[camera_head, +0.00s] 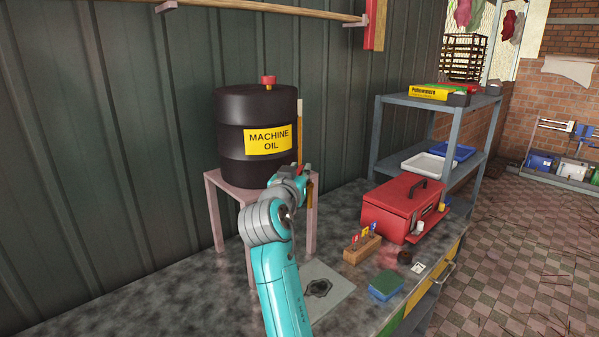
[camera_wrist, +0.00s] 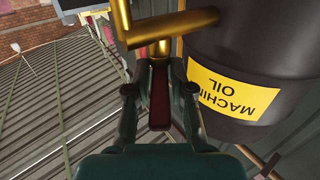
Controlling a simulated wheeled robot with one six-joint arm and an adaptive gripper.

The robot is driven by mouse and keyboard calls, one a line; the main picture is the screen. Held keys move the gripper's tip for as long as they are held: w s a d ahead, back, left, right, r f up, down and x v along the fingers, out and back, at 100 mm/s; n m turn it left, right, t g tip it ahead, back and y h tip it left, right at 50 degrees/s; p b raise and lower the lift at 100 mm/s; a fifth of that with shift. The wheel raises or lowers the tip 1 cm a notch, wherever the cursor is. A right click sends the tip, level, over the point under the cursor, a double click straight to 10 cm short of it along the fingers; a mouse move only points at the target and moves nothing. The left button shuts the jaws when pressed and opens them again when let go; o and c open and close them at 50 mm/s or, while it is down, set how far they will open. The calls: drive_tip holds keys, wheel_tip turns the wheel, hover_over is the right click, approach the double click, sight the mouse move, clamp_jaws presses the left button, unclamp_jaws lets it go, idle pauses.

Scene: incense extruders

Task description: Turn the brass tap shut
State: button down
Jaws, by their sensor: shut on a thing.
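The black drum (camera_head: 255,108) with a yellow "MACHINE OIL" label stands on a pink stand (camera_head: 215,215); it also shows upside down in the wrist view (camera_wrist: 262,40). The brass tap (camera_wrist: 170,28) is beside the drum at the top of the wrist view. Its red handle (camera_wrist: 160,100) lies lengthwise between the two fingers of my gripper (camera_wrist: 158,80). My gripper is shut on this handle. In the head view my gripper (camera_head: 299,172) is at the drum's lower right, and my arm hides most of the tap. How far the tap is turned is unclear.
A red toolbox (camera_head: 395,208), a wooden block with small coloured tags (camera_head: 361,249) and a green-blue sponge (camera_head: 386,285) sit on the bench right of my arm. A grey plate with a dark hole (camera_head: 335,298) lies nearer. Grey shelves (camera_head: 440,101) stand behind.

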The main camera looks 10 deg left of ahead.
drive_tip(key=shift+w+a+m+g+h, duration=0.1)
drive_tip(key=shift+a+m+g+h, duration=0.15)
drive_tip(key=shift+m+g+h, duration=0.7)
drive_tip(key=shift+w+a+m+g+h, duration=0.1)
drive_tip(key=shift+a+m+g+h, duration=0.15)
drive_tip(key=shift+m+h, duration=1.4)
drive_tip(key=shift+w+a+m+g+h, duration=0.15)
drive_tip(key=shift+m+g+h, duration=0.45)
drive_tip(key=shift+h, duration=1.7)
drive_tip(key=c, duration=1.1)
unclamp_jaws()
drive_tip(key=shift+s+a, duration=0.1)
drive_tip(key=shift+a, duration=0.05)
drive_tip(key=v, duration=1.2)
drive_tip(key=shift+r, duration=0.15)
